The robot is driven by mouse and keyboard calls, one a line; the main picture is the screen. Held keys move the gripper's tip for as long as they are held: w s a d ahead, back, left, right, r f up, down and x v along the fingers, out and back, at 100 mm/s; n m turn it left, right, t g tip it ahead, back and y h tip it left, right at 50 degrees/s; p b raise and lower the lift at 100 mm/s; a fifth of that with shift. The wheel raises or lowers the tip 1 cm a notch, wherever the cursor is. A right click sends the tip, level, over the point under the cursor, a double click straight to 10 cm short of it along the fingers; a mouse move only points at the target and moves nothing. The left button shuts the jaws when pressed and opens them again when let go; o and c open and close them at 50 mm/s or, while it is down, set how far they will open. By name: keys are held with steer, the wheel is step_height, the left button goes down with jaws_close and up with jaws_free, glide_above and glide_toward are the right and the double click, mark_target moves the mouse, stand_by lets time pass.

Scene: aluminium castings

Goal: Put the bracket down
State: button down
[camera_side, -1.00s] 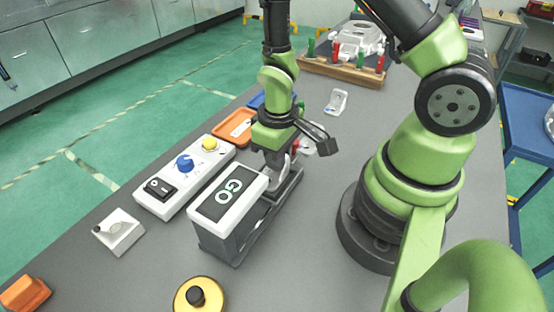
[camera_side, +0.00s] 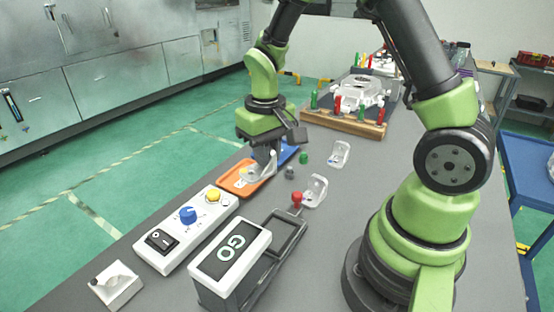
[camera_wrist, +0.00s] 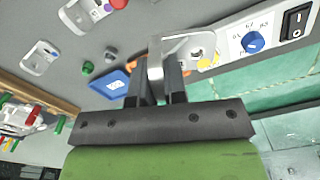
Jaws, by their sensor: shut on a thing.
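My gripper (camera_side: 264,153) is shut on a pale metal bracket (camera_side: 263,172) at the orange tray (camera_side: 230,184). In the side view the bracket overlaps the tray's right part; I cannot tell whether it touches the tray floor. In the wrist view the bracket (camera_wrist: 182,44) stands out beyond my gripper's fingers (camera_wrist: 160,92). The orange tray is mostly hidden there. Two similar brackets lie on the table: one (camera_side: 340,154) farther back, one (camera_side: 316,190) beside the red knob.
A blue tray (camera_side: 289,153) adjoins the orange one. The control panel (camera_side: 186,229) and GO box (camera_side: 232,258) stand in front. A red knob (camera_side: 297,198), a green piece (camera_side: 304,158) and a grey piece (camera_side: 290,172) are to the right. A wooden rack (camera_side: 345,122) stands behind.

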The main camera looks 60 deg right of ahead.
steer(key=w+d+f+m, duration=0.1)
steer(key=w+d+m, duration=0.3)
steer(key=d+m, duration=0.4)
steer(key=w+d+f+m, duration=0.1)
steer(key=w+d+m, duration=0.45)
steer(key=d, duration=0.45)
steer(key=shift+m, duration=0.35)
steer(key=f, duration=0.9)
steer(key=shift+s+d+f, duration=0.1)
steer(key=shift+s+f, duration=0.1)
steer(key=shift+s, duration=0.2)
steer(key=shift+f, duration=0.15)
steer(key=c, duration=1.2)
jaws_free()
steer(key=shift+o, duration=0.2)
